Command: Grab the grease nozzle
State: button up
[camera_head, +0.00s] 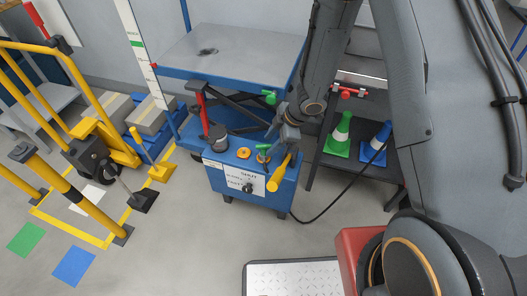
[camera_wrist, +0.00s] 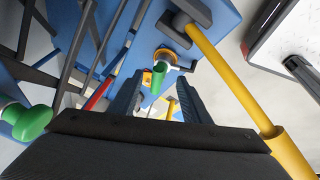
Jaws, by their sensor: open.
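A small green nozzle-like piece, which looks like the grease nozzle (camera_wrist: 157,76), stands in a yellow-orange ring on the blue surface in the wrist view. In the head view it seems to be the green piece (camera_head: 263,147) on top of the blue box (camera_head: 228,181). My gripper (camera_wrist: 157,103) is open, its two dark fingers apart. The green piece shows in the gap between them, beyond the tips and apparently untouched. In the head view my gripper (camera_head: 272,136) is above the box, its fingers small and hard to make out.
A yellow lever (camera_wrist: 222,70) runs close by on the right of my gripper. A green knob (camera_wrist: 32,122) is at the left. A lift table (camera_head: 240,52) stands behind the box.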

aim_at(268, 146)
jog(key=shift+x, duration=1.95)
grip_shut()
